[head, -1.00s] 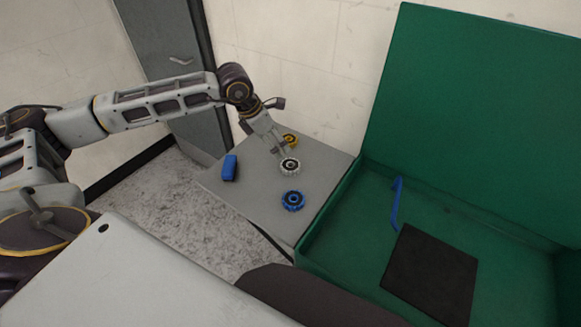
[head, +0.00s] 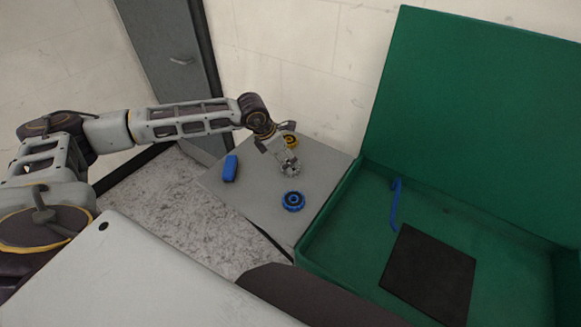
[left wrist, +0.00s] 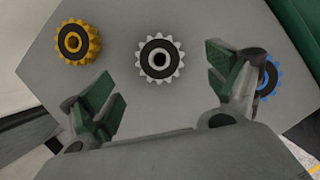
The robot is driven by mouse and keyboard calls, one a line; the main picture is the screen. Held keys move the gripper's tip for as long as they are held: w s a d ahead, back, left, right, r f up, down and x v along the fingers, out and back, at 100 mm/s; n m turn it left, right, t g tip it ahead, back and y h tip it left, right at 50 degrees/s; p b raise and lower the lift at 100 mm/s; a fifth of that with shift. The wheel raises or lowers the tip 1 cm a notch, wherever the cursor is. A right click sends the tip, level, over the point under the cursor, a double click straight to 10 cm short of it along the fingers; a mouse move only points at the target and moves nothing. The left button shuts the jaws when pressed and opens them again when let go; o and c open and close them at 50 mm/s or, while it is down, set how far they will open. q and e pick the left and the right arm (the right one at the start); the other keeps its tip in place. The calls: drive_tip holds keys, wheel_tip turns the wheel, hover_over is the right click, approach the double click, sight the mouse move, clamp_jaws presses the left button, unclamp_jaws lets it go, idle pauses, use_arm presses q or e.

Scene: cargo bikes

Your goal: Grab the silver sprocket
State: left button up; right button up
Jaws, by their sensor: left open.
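The silver sprocket (left wrist: 159,39) lies flat on a small grey table, with a dark ring and a silver hub, and shows whole in the left wrist view. I cannot tell the exact height of the fingers above the table. My right gripper is in no view.
On the grey table (head: 240,198), a yellow sprocket (head: 290,141) lies behind the silver one, a blue sprocket (head: 293,201) in front, and a blue block (head: 230,169) to the left. A green open box (head: 350,235) borders the table on the right, holding a blue tool (head: 396,205) and a black pad (head: 430,275).

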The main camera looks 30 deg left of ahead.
sight(291, 165)
use_arm(q)
drive_tip(key=shift+f, duration=0.1)
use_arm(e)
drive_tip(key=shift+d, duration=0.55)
use_arm(q)
drive_tip(key=shift+w+d+f, duration=0.1)
drive_tip(key=shift+f, duration=0.05)
drive_tip(key=p+x, duration=0.1)
drive_tip(key=x, duration=0.2)
drive_tip(key=shift+w, duration=0.1)
drive_tip(key=shift+w+d+f, duration=0.1)
drive_tip(key=shift+w+f, duration=0.1)
drive_tip(key=shift+f, duration=0.6)
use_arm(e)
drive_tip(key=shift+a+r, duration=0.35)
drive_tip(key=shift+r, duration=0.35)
use_arm(q)
drive_tip(key=c, duration=1.4)
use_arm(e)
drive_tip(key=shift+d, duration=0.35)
use_arm(q)
drive_tip(key=shift+w, duration=0.1)
